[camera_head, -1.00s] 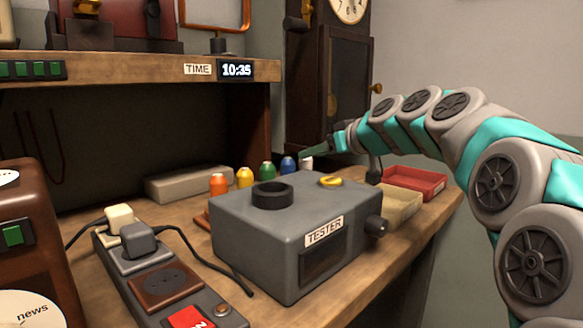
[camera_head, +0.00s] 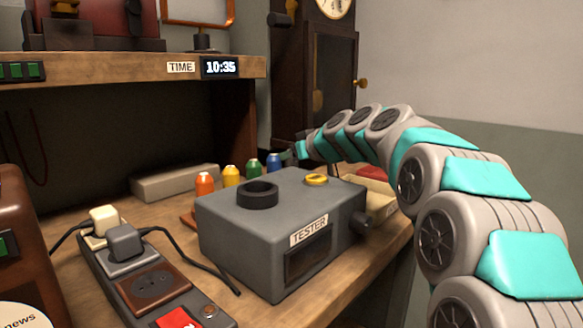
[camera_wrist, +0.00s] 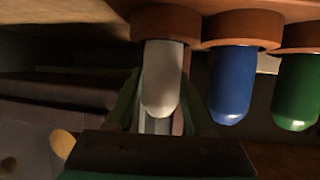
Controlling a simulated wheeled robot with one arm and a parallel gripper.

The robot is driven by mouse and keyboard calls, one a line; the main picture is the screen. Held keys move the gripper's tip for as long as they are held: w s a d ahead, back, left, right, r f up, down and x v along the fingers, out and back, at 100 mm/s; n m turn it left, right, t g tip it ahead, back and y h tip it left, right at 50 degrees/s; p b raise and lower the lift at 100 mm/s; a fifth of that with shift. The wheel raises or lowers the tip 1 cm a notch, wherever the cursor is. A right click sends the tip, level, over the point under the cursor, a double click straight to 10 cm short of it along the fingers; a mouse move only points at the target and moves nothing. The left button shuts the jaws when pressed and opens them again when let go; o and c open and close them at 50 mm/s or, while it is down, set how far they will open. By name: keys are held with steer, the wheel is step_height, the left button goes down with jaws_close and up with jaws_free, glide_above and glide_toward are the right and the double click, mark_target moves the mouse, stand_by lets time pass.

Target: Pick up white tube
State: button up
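The white tube (camera_wrist: 161,80) shows in the wrist view, with its base in a brown round holder (camera_wrist: 165,23). My gripper (camera_wrist: 163,110) has one finger on each side of the tube. The fingers look open around it, with thin gaps; firm contact cannot be made out. In the head view my gripper (camera_head: 301,150) is at the right end of the row of coloured tubes, behind the tester, and the white tube is hidden there.
A blue tube (camera_wrist: 232,85) stands close beside the right finger, with a green tube (camera_wrist: 296,92) beyond it. Orange (camera_head: 205,184) and yellow (camera_head: 231,176) tubes continue the row. The grey tester box (camera_head: 270,225) stands in front. Trays (camera_head: 368,190) lie to its right.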

steer(key=c, duration=0.6)
steer(key=shift+r, duration=0.1)
